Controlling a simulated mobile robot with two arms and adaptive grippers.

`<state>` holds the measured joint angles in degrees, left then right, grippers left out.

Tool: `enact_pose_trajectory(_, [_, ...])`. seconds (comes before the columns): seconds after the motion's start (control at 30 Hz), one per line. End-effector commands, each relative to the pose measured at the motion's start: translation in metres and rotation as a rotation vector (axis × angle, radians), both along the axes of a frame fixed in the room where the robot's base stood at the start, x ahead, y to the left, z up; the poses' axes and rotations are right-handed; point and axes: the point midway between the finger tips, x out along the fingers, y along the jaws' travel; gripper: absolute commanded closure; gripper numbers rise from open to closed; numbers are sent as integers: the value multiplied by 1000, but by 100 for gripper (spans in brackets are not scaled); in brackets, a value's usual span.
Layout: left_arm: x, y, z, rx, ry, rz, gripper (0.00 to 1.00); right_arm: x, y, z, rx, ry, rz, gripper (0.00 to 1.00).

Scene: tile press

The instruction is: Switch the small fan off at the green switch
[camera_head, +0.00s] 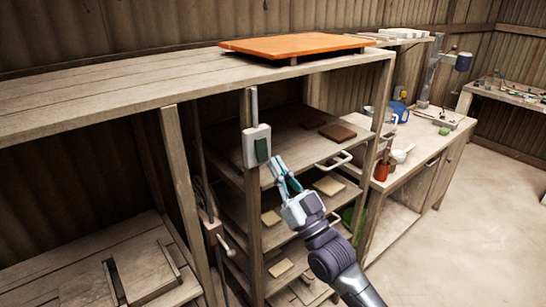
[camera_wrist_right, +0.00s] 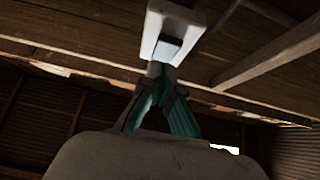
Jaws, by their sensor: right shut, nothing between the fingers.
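A pale switch box (camera_head: 250,134) with a dark green switch (camera_head: 262,150) on its face is fixed to the front wooden post of the shelf unit. My right gripper (camera_head: 274,166) is shut and empty, its fingertips just right of and below the green switch. In the right wrist view the fingertips (camera_wrist_right: 158,70) are at the lower part of the white box (camera_wrist_right: 174,22); I cannot tell whether they touch it. The switch's position cannot be made out. I cannot clearly identify the small fan. My left gripper is not in view.
An orange board (camera_head: 295,45) lies on the shelf top. Shelves (camera_head: 295,140) with brown tiles and a light handle (camera_head: 335,160) stand just behind my right arm. A bench (camera_head: 425,140) with a blue object (camera_head: 400,110) is to the right. Open floor (camera_head: 480,220) lies at right.

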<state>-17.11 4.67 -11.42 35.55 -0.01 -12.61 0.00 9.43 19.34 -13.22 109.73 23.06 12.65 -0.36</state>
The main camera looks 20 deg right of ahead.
Motion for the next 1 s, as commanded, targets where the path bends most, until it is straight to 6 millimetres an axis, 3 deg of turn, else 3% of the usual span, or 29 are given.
enact_pose_trajectory(0.2, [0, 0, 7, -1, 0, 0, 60, 15, 5, -1, 1, -3, 0, 100])
enact_pose_trajectory(0.57, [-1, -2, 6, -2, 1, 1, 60, 17, 6, -3, 1, -3, 0, 100])
enact_pose_trajectory(0.67, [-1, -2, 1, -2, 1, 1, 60, 18, 6, -6, 4, -10, 0, 100])
enact_pose_trajectory(0.87, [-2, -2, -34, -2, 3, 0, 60, 25, 9, -15, 30, -78, 0, 100])
enact_pose_trajectory(1.0, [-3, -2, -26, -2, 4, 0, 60, 25, 9, -7, 31, -83, -1, 100])
